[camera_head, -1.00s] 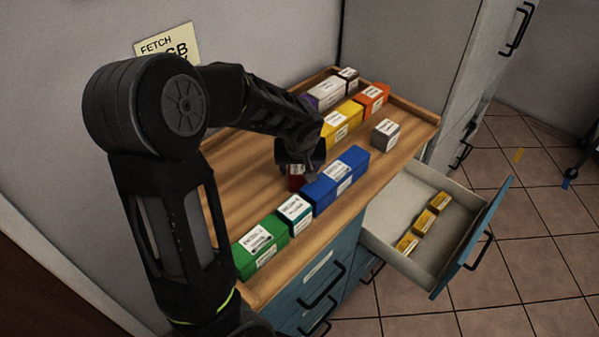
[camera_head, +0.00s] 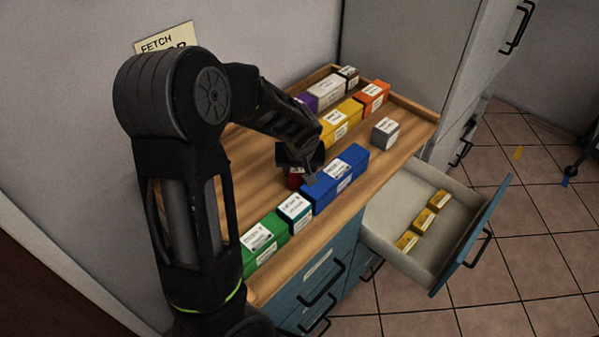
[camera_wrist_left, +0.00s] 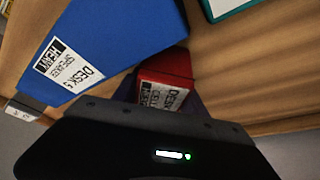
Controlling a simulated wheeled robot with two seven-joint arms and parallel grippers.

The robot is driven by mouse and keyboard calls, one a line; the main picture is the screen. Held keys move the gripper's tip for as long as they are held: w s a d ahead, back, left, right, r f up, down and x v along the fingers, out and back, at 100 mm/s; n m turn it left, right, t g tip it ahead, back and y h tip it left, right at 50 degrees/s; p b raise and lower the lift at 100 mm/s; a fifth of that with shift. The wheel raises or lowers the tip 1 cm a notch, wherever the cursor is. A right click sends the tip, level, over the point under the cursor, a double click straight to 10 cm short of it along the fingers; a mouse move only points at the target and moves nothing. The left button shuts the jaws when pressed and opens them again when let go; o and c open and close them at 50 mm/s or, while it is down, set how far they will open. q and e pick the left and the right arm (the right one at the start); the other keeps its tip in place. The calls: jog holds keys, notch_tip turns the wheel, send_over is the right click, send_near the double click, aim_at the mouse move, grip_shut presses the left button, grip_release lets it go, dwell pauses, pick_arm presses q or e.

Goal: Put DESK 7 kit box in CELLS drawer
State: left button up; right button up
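A red box (camera_head: 295,178) lies on the wooden top behind the long blue box (camera_head: 335,181), mostly hidden by my left gripper (camera_head: 302,171). In the left wrist view the red box (camera_wrist_left: 165,68) shows between dark finger parts; its label reads DESK and seems to read CELLS, its number unclear. My left gripper is low over it, close beside the blue box; its grip is hidden. An open drawer (camera_head: 395,247) at the right holds several small yellow boxes (camera_head: 423,221); I see no readable name on it. My right gripper is out of view.
The blue box reads DESK 5 SPEAKER HEAVY in the wrist view.

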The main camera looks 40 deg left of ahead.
pick_arm(q)
grip_shut()
dwell(0.3)
notch_tip(320, 180, up, 10)
jog(key=shift+r+b, duration=0.1)
jog(key=shift+b, duration=0.35)
dwell(0.7)
